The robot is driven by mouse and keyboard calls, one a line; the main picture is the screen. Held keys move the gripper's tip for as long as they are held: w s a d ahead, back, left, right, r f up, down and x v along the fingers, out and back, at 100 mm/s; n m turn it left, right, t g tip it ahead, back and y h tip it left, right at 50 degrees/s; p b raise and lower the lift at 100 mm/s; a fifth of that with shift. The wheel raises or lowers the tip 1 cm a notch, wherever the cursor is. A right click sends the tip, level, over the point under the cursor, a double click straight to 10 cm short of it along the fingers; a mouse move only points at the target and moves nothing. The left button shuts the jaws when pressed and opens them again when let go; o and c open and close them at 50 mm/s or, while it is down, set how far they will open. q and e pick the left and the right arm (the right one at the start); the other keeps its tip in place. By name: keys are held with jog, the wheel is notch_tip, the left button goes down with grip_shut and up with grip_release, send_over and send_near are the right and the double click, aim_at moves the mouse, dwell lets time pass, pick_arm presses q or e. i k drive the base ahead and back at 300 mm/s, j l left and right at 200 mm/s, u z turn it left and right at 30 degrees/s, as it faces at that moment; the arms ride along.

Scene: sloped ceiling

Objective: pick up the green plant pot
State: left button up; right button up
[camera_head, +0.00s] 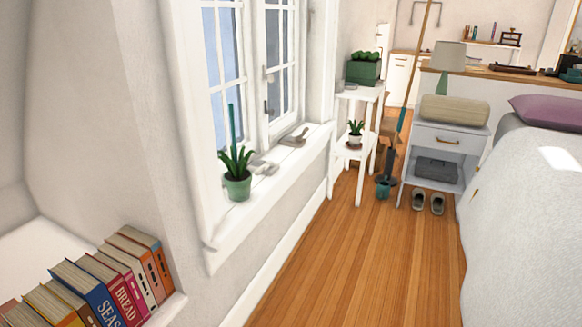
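A green plant pot (237,187) with a spiky green plant stands upright on the white window sill (285,169), near the sill's front left end. A thin teal stick rises behind its leaves. Small grey objects lie close to its right on the sill. A green rectangular planter (362,73) with round bushy plants stands on top of a white shelf stand farther back. Neither of my grippers is in view.
Several books (108,285) stand on a ledge at the lower left. A grey nightstand (450,139) and a bed (525,220) are at the right. The wooden floor (370,250) between window wall and bed is clear.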

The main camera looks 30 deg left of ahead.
aim_at(238, 180)
jog(key=i+l+u, duration=0.1)
jog(key=i+u, duration=0.15)
jog(key=i, duration=0.2)
jog(key=i+l+u, duration=0.15)
jog(key=i+u, duration=0.15)
jog(key=i, duration=0.15)
jog(key=i+l+u, duration=0.25)
jog(key=i, duration=0.15)
jog(key=i+l+u, duration=0.15)
jog(key=u, duration=0.3)
jog(key=i+l+u, duration=0.2)
jog(key=u, duration=0.25)
jog(key=i+l+u, duration=0.15)
jog(key=l+u, duration=0.3)
jog(key=j, duration=0.1)
